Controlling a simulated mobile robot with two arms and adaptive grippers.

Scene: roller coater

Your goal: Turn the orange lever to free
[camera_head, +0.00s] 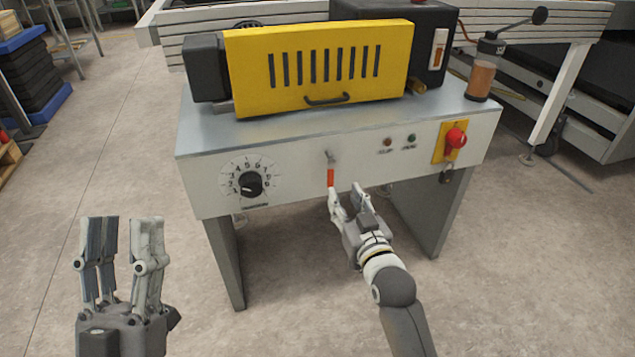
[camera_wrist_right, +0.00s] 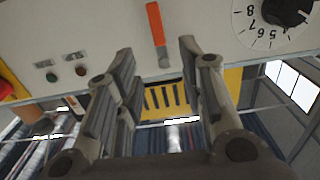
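The orange lever (camera_head: 330,177) hangs straight down from a metal pivot on the front panel of the roller coater. It also shows in the right wrist view (camera_wrist_right: 155,24), near the top centre. My right gripper (camera_head: 347,190) is open and empty, close to the lever's lower end, just below and to the right of it. In the right wrist view its fingers (camera_wrist_right: 155,50) stand apart, with the lever lined up between and beyond them. Contact with the lever cannot be made out. My left gripper (camera_head: 123,222) is open and empty, over the floor at lower left.
A numbered dial (camera_head: 250,184) sits left of the lever. Two small indicator lights (camera_head: 398,141) and a red knob on a yellow plate (camera_head: 455,139) are to the right. The yellow cover (camera_head: 315,65) is above. The floor in front is clear.

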